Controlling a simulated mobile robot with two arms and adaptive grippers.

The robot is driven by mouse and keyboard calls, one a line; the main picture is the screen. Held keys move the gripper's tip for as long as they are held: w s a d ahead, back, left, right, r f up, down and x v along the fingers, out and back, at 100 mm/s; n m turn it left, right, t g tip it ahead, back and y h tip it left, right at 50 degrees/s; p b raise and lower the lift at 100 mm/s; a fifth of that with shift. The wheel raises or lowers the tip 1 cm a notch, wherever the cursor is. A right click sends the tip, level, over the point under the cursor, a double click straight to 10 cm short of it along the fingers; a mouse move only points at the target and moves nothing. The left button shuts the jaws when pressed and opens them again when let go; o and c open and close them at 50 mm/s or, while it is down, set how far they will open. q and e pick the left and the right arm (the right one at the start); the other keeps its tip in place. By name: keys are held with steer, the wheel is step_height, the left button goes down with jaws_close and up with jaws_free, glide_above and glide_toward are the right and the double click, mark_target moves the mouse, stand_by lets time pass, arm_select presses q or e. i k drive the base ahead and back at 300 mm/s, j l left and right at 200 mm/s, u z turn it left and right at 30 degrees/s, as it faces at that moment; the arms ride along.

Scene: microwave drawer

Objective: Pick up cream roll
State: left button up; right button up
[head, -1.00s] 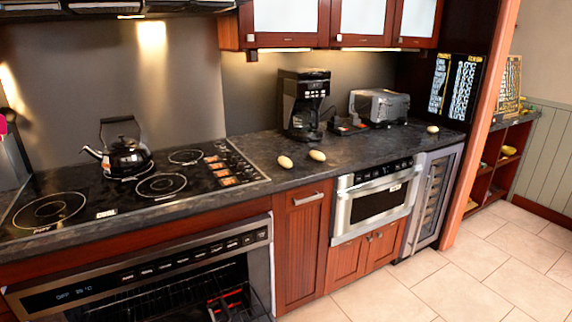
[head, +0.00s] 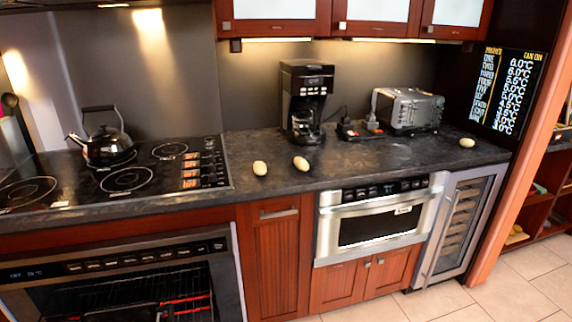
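Three small pale, cream-coloured rounded items lie on the dark countertop; they look like rolls, but I cannot tell which is the cream roll. One roll (head: 260,168) lies just right of the cooktop. A second roll (head: 301,164) lies a little to its right, in front of the coffee maker. A third roll (head: 467,142) lies at the far right of the counter, right of the toaster oven. Nothing touches any of them. Neither of my grippers shows in the head view.
A black coffee maker (head: 306,100) and a silver toaster oven (head: 408,108) stand at the back of the counter. A black kettle (head: 104,146) stands on the cooktop (head: 128,180). Below are a microwave drawer (head: 375,222) and an oven (head: 130,285). Tiled floor (head: 440,298) is clear at lower right.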

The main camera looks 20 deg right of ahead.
mark_target(260, 167)
steer(key=i+l+u, duration=0.1)
steer(key=l, duration=0.65)
steer(key=i+l+u, duration=0.15)
steer(key=l, duration=0.6)
steer(key=l+u, duration=0.1)
steer(key=l, duration=0.65)
